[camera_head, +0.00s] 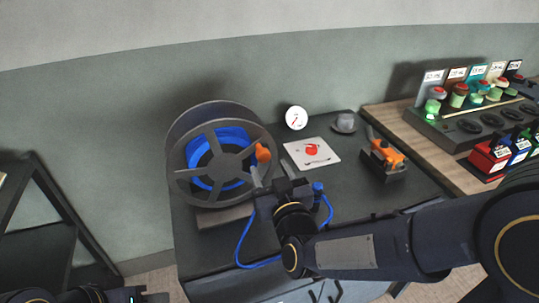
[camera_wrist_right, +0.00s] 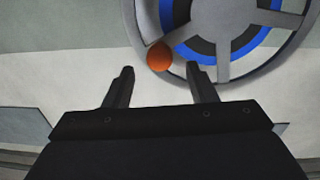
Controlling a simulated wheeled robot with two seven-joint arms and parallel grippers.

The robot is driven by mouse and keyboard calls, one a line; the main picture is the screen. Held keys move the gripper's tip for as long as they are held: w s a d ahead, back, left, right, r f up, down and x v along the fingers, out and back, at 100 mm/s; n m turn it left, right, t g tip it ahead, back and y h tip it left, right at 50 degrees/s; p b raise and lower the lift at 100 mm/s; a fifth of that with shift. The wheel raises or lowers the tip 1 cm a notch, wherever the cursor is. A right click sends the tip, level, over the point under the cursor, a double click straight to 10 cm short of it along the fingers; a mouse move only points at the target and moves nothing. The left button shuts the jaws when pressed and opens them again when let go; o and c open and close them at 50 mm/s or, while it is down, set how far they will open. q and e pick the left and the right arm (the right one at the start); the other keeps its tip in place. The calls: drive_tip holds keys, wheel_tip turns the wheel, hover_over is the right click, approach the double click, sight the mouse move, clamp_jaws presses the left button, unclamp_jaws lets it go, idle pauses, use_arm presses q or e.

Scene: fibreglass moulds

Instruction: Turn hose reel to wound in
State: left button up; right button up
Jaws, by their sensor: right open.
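The hose reel (camera_head: 181,190) stands on the dark bench at its left end, with a grey spoked wheel and blue hose (camera_head: 232,137) wound inside. An orange crank knob (camera_head: 263,153) sits on the right side of the wheel; it also shows in the right wrist view (camera_wrist_right: 160,57). My right gripper (camera_head: 268,175) is open, just below the knob in the head view. In the right wrist view the knob lies just beyond and between the two fingertips, apart from them. My left arm shows only partly at the bottom left; its fingers cannot be made out.
Blue hose loops over the bench (camera_head: 210,262) front near my right wrist. A white card (camera_head: 312,154), round gauge (camera_head: 296,118), grey cap (camera_head: 345,122) and orange tool (camera_head: 385,152) lie to the right. A wooden table (camera_head: 402,127) holds a button panel and coloured boxes.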

sight(264, 159)
drive_tip(key=p+x, duration=0.1)
drive_tip(key=x, duration=0.5)
drive_tip(key=shift+w, duration=0.3)
drive_tip(key=shift+f, duration=0.1)
clamp_jaws()
